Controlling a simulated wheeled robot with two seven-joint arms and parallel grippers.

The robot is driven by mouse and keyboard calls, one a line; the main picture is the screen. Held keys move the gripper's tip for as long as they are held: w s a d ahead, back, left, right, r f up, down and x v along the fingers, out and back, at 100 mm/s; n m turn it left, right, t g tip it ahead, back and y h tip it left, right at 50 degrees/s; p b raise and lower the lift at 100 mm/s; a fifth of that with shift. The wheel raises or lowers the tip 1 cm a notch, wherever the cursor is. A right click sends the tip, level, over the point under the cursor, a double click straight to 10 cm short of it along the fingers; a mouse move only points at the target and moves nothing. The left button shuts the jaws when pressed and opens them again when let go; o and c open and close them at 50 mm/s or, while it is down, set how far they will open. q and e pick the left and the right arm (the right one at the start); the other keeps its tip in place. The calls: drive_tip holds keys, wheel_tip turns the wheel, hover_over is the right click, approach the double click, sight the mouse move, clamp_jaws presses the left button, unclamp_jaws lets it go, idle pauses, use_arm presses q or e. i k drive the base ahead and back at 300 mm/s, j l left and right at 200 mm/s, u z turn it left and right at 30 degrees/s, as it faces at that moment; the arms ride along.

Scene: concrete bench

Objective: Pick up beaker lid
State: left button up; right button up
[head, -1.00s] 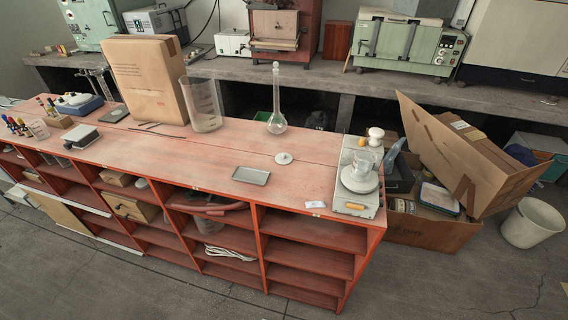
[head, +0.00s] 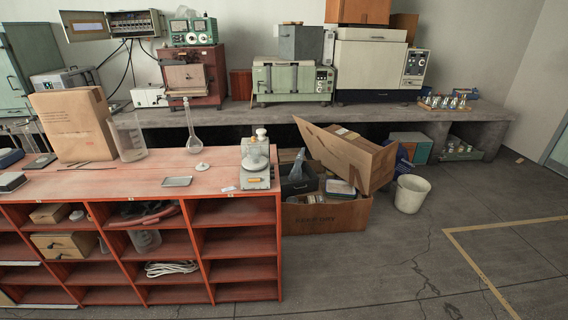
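A small round pale lid with a knob (head: 202,166), which looks like the beaker lid, lies flat on the red bench top (head: 140,179). A large empty glass beaker (head: 129,138) stands farther left, beside the cardboard box. Neither of my grippers is in view.
A grey metal tray (head: 177,181) lies near the bench's front edge. A tall cardboard box (head: 74,126) stands at the left. An open carton (head: 326,214) and a white bucket (head: 411,194) are on the floor right of the bench.

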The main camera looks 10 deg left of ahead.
sight(201, 167)
drive_tip(key=j+z, duration=0.75)
drive_tip(key=j, duration=0.2)
drive_tip(key=j+z, duration=0.4)
drive_tip(key=k+j+z, duration=0.15)
drive_tip(key=j+z, duration=0.25)
drive_tip(key=k+j+z, duration=0.2)
drive_tip(key=j+z, duration=0.2)
drive_tip(key=k+j, duration=0.05)
drive_tip(key=j, duration=0.1)
